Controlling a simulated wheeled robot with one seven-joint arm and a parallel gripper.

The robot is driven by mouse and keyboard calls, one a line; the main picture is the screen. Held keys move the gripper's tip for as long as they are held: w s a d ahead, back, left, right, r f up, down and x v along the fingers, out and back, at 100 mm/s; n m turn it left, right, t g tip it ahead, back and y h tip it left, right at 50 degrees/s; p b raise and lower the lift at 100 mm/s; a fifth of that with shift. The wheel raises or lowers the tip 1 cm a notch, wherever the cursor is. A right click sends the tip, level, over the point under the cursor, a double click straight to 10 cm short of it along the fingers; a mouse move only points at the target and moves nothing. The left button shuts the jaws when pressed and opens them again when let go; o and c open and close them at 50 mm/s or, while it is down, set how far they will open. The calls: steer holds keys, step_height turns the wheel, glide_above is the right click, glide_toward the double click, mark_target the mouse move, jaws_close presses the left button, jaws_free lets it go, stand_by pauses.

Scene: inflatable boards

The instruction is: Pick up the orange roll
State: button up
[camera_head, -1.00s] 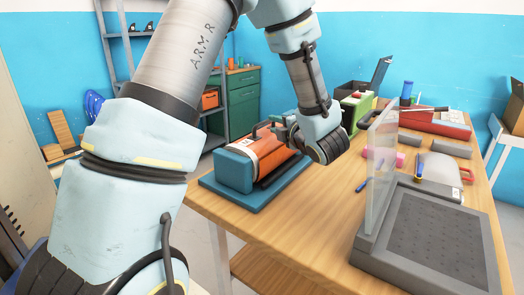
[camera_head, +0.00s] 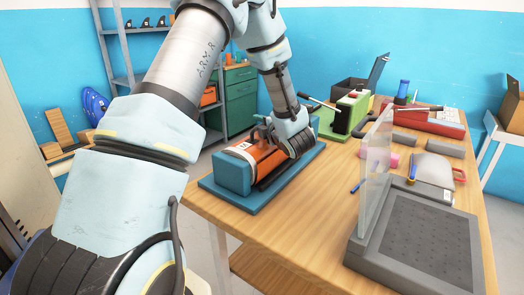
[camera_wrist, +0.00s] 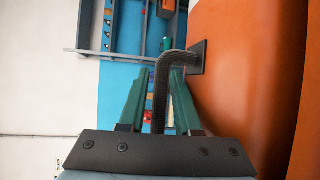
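The orange roll (camera_head: 262,154) lies in a teal cradle (camera_head: 228,190) at the near left end of the wooden table. In the head view my gripper is down at the roll's right side, its fingers hidden behind my wrist. In the wrist view the roll's orange surface (camera_wrist: 245,75) fills the right side. A dark bent handle (camera_wrist: 160,92) stands out from a plate on the roll. My gripper (camera_wrist: 160,78) has its two green fingers on either side of this handle. Narrow gaps show between the fingers and the handle, so it looks open around it.
A clear upright panel on a grey base (camera_head: 415,240) stands at the table's right front. Behind the roll stands a green device with a lever (camera_head: 350,110). A red case (camera_head: 435,122) and small tools lie farther back. Bare tabletop (camera_head: 300,215) lies in front.

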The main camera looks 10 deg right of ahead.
jaws_close()
stand_by(1.3)
